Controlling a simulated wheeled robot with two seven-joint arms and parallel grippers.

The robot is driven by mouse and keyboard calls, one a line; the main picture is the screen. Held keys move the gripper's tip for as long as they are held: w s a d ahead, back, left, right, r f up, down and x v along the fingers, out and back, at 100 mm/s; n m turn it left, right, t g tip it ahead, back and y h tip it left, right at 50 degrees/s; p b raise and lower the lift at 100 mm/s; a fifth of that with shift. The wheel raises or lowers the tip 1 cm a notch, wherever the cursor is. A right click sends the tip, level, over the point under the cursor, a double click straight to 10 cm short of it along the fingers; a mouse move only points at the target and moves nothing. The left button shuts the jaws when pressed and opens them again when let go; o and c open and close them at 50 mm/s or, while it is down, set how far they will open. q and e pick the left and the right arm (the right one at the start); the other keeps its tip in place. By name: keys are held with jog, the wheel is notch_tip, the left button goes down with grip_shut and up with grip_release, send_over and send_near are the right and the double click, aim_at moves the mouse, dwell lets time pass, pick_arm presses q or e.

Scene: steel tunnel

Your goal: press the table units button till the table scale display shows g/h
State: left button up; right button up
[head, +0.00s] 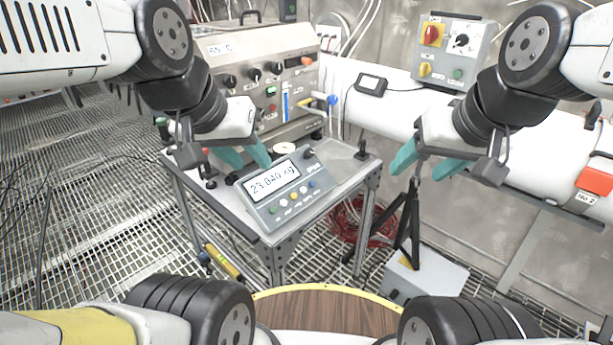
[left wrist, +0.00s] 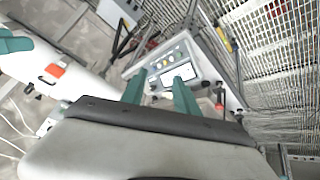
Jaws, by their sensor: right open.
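The table scale (head: 288,195) is a grey sloped console on a small metal table (head: 345,165). Its display (head: 273,180) shows a number that looks like 23.040, with a unit that looks like mg. A row of small coloured buttons (head: 293,201) lies below the display; their labels are too small to read. My left gripper (head: 250,162) is open and empty, its teal fingers just behind the scale's upper left edge. In the left wrist view the scale (left wrist: 174,66) shows beyond the open fingers. My right gripper (head: 424,170) is open and empty, right of the table.
A steel instrument box (head: 262,75) with knobs stands behind the scale. A grey control box (head: 452,50) sits on the white pipe (head: 400,103). A black stand (head: 408,222) stands right of the table. A small white round object (head: 284,148) lies behind the scale.

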dwell(0.8)
pick_arm(q)
grip_shut()
dwell(1.5)
